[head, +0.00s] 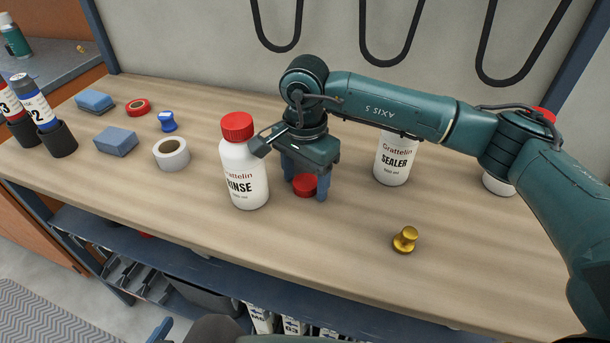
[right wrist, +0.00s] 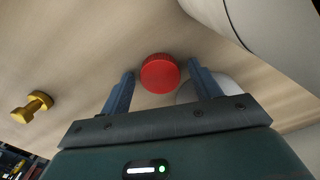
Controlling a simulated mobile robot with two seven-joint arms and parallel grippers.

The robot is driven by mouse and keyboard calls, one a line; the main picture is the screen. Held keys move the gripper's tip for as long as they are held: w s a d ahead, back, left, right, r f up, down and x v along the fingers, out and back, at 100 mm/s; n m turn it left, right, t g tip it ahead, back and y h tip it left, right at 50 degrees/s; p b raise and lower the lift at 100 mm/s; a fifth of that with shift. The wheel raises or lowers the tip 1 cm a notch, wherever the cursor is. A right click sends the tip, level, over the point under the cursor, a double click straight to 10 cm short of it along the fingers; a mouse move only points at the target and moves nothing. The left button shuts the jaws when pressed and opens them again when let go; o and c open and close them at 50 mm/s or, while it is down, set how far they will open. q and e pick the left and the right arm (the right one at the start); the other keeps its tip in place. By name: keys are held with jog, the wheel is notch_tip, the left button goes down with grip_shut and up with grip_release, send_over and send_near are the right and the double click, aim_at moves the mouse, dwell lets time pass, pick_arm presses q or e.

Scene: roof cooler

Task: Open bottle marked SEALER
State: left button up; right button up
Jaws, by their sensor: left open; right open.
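The white SEALER bottle (head: 393,165) stands upright at the back middle of the bench. My right arm crosses in front of its top, so its neck and cap are hidden. My right gripper (head: 305,190) points down between the RINSE bottle and the SEALER bottle. It is open, with a loose red cap (head: 304,184) between its fingers, low by the bench top. In the right wrist view the red cap (right wrist: 160,73) shows gaps to both fingers (right wrist: 162,82). A blue finger-like part of my left gripper (head: 162,330) seems to show at the bottom edge, mostly cut off.
The RINSE bottle (head: 244,170) with red cap stands just left of my right gripper. A gold knob (head: 405,239) sits near the front edge. Another bottle (head: 497,185) is partly behind my arm. Blue blocks (head: 115,142) and a white tape roll (head: 171,153) lie left. The bench front is mostly clear.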

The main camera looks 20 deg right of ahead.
aim_at(305, 182)
notch_tip(305, 182, up, 12)
dwell(0.4)
